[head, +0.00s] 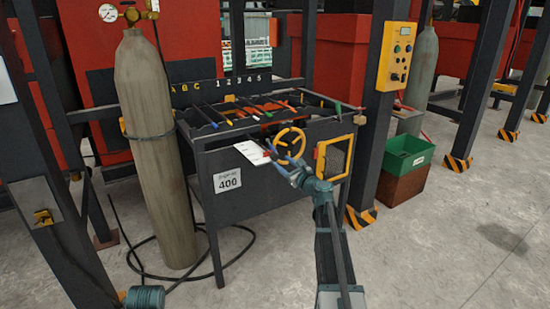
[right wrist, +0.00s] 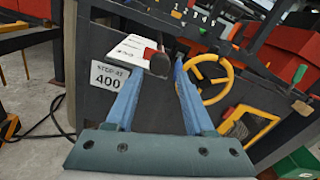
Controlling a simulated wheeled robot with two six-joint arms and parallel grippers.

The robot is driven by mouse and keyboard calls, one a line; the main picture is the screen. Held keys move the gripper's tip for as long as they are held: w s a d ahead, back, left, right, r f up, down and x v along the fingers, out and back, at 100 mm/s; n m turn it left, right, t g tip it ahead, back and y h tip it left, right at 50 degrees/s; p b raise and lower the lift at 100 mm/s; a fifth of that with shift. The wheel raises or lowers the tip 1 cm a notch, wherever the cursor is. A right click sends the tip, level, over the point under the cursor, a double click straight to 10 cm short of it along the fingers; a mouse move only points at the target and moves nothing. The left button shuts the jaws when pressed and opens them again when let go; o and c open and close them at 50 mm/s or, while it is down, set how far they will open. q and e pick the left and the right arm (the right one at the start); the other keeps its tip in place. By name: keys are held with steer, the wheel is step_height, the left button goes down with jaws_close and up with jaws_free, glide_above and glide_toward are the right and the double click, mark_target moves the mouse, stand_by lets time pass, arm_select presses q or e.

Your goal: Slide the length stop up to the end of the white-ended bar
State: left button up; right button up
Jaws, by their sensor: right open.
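The bench (head: 240,205) carries several dark bars with coloured ends, some blue, yellow, red and green. I cannot make out the white-ended bar clearly. An orange part (head: 268,108) lies among the bars; I cannot tell whether it is the length stop. A yellow handwheel (head: 290,130) is on the bench front, also in the right wrist view (right wrist: 229,82). My right gripper (head: 271,149) is open in front of the bench, left of the handwheel; its fingers (right wrist: 165,68) show apart in the right wrist view. My left gripper is not in view.
A "STOP AT 400" sign (head: 228,181) is on the bench front. A gas cylinder (head: 158,150) stands left, a green bin (head: 408,154) right. The floor at right is open.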

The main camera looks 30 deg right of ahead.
mark_target(276, 157)
steer(key=w, duration=0.6)
steer(key=shift+w+a, duration=0.2)
steer(key=shift+w, duration=0.1)
jaws_close()
stand_by(1.2)
